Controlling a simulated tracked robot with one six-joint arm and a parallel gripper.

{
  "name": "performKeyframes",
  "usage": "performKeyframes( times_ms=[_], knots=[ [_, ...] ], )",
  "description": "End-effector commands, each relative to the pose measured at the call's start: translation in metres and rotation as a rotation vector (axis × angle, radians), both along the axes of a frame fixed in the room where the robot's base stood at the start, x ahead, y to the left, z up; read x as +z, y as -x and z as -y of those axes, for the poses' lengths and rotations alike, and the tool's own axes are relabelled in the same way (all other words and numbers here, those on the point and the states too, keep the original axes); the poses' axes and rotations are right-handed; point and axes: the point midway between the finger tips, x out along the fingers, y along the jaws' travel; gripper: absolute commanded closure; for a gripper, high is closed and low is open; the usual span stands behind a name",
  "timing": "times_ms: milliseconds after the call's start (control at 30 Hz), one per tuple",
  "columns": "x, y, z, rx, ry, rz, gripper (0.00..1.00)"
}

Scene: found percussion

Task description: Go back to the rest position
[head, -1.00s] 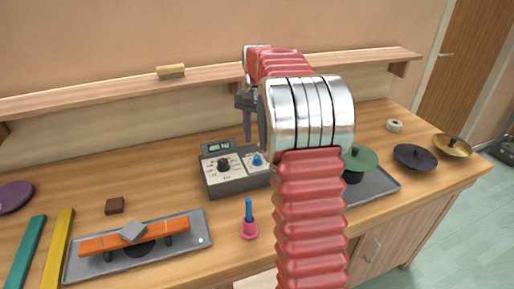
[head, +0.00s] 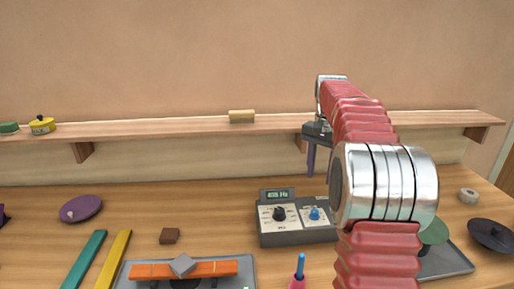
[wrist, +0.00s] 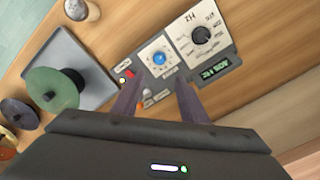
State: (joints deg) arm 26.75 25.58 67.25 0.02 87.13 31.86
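My gripper (head: 312,160) hangs from my red ribbed arm above the bench, near the grey control box. In the wrist view its two purple fingers (wrist: 156,100) are apart with nothing held between them. The control box (head: 285,238) has a green display, a black knob (head: 279,213) and a blue knob (head: 315,214). The box also shows beyond the fingers in the wrist view (wrist: 222,58). My arm hides the box's right end in the head view.
An orange bar sits on a grey tray (head: 245,264) at the front. A blue stick stands in a pink holder (head: 297,284). A green disc (head: 434,231) and a dark disc (head: 491,235) are at right. A shelf (head: 180,128) runs along the wall. Bench at left centre is partly clear.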

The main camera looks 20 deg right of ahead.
Motion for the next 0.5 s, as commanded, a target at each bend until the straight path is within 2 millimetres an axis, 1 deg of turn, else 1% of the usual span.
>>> performKeyframes(
  times_ms=[167, 267, 300, 367, 400, 500],
  knots=[
    [0.000, 0.000, 0.000, 0.012, 0.001, 0.002, 0.60],
    [0.000, -0.006, 0.003, 0.046, 0.012, 0.023, 0.60],
    [-0.003, -0.008, 0.004, 0.067, 0.016, 0.031, 0.60],
    [-0.015, -0.008, 0.004, 0.100, 0.018, 0.031, 0.60],
    [-0.024, -0.008, 0.004, 0.117, 0.016, 0.027, 0.60],
    [-0.039, -0.001, 0.001, 0.162, 0.015, 0.024, 0.60]
  ],
)
